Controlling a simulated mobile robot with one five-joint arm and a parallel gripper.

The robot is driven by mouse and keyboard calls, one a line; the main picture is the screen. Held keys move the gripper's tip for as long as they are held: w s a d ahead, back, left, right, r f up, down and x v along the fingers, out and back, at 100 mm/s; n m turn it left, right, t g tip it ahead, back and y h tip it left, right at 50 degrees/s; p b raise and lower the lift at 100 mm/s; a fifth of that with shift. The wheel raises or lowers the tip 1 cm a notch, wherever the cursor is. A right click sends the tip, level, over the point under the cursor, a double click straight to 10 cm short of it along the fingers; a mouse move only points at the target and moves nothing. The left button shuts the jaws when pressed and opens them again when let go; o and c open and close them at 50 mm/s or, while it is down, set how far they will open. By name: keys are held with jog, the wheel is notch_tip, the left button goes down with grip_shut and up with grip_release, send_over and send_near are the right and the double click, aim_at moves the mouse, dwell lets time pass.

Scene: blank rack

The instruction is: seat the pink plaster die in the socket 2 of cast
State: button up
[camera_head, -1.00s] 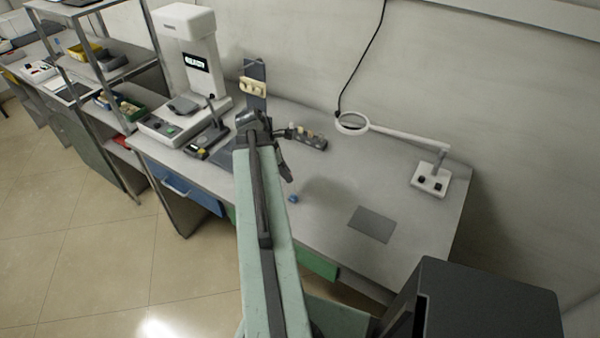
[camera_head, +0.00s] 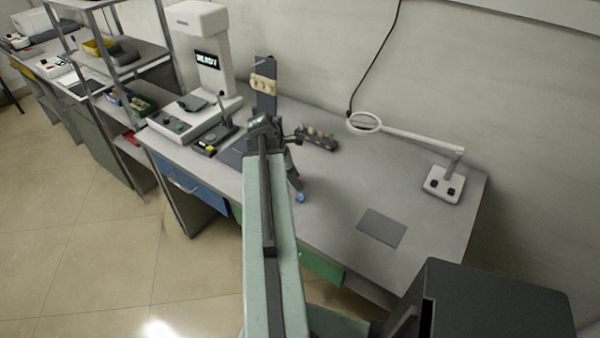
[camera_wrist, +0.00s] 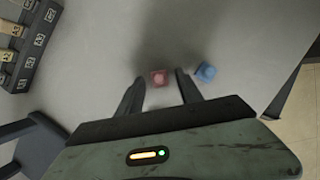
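The pink die (camera_wrist: 158,77) is on the grey bench in the wrist view, between the fingertips of my gripper (camera_wrist: 160,75). My gripper is open, with space on both sides of the die; its exact height above the bench is unclear. In the head view my arm hides the pink die, and one finger of my gripper (camera_head: 297,186) shows beside the arm. A cream piece on an upright dark stand (camera_head: 263,84), possibly the cast, is at the back of the bench. Its sockets are too small to make out.
A blue die (camera_wrist: 206,72) lies just right of my right finger; it also shows in the head view (camera_head: 300,197). A dark labelled rack (camera_wrist: 27,62) holding several blocks is at left. A magnifier lamp (camera_head: 442,184) stands right. Bench around the grey mat (camera_head: 381,228) is clear.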

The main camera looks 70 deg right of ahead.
jog(key=p+v, duration=1.1)
jog(key=v, duration=0.1)
jog(key=shift+r, duration=0.1)
